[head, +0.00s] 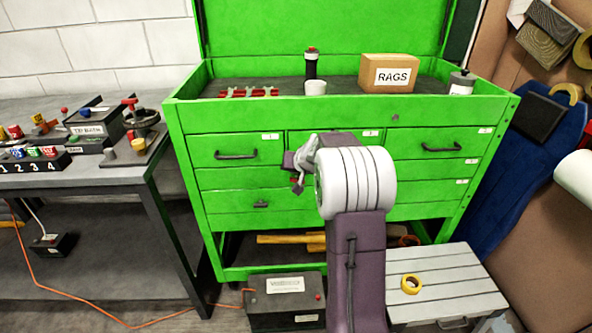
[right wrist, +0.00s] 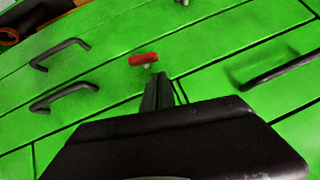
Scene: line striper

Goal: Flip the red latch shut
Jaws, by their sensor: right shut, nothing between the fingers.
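The red latch (right wrist: 143,59) shows in the right wrist view as a short red bar on a pale pivot, on the green drawer front beside a seam. It lies nearly level in that picture, slightly tilted. My right gripper (right wrist: 158,80) is shut and empty, with its tips just below the latch's right end; I cannot tell if they touch. In the head view the right gripper (head: 297,186) is in front of the middle drawers of the green tool chest (head: 240,178), and my arm hides most of the latch. My left gripper is not in view.
Dark handles stick out of the drawers, such as the upper left drawer handle (head: 236,155). A RAGS box (head: 390,73) stands on the chest top. A workbench (head: 110,175) is at left; a dark box (head: 285,300) and grey slatted crate (head: 445,280) stand below in front.

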